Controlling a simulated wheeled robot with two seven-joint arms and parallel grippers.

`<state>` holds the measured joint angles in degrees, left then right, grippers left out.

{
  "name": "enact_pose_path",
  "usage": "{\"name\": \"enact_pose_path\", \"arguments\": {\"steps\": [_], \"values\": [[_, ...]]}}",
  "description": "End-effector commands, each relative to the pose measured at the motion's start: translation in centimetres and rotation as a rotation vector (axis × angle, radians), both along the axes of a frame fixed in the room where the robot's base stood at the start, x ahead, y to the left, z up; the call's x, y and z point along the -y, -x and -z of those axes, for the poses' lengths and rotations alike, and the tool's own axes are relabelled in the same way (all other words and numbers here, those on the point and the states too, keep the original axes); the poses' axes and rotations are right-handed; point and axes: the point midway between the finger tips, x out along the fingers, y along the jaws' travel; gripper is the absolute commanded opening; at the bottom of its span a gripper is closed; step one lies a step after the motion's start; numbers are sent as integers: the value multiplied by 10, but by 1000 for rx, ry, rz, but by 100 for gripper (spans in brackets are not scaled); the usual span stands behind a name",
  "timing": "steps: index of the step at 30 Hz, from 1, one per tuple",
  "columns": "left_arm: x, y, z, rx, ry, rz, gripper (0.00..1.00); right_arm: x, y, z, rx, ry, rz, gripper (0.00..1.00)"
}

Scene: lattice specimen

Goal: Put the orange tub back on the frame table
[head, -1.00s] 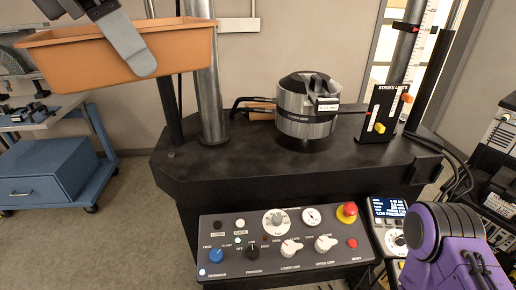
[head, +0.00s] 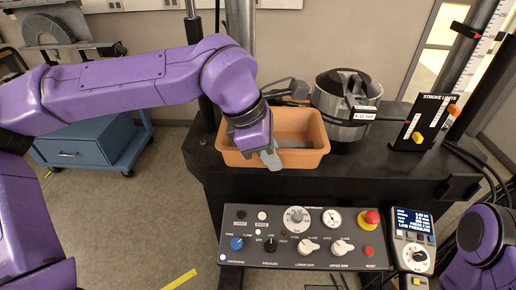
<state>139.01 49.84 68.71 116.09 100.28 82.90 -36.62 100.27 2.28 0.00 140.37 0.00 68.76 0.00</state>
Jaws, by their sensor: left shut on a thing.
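The orange tub (head: 303,128) is at the left part of the black frame table (head: 390,174), in front of the column and left of the metal cylinder. It looks upright and level. Whether its base touches the table top cannot be told. My left gripper (head: 268,158) is shut on the tub's near wall, with one grey finger showing on the outside. The wrist hides part of the tub's left side and inside. My right arm shows at the lower right edge; its gripper is out of view.
A metal cylinder (head: 340,112) with a clamp stands right of the tub. A black stroke limits plate (head: 428,122) stands farther right. A control panel (head: 305,236) with knobs and a red button juts out in front. A blue cabinet (head: 82,150) stands at left.

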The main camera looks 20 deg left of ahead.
Motion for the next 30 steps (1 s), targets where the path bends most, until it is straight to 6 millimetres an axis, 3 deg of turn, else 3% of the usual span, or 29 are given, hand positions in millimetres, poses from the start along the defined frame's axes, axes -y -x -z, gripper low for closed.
{"name": "enact_pose_path", "arguments": {"steps": [5,17,21,30], "values": [[2,1,14,4,3,15,0,0,0,-8,0,0,0,43],[-44,-69,47,2,1,12,0,0,0,-42,0,0,0,43],[-57,-89,78,2,0,16,0,0,0,-51,0,0,0,43],[-72,-112,115,3,-2,16,0,0,0,-62,0,0,0,43]]}}
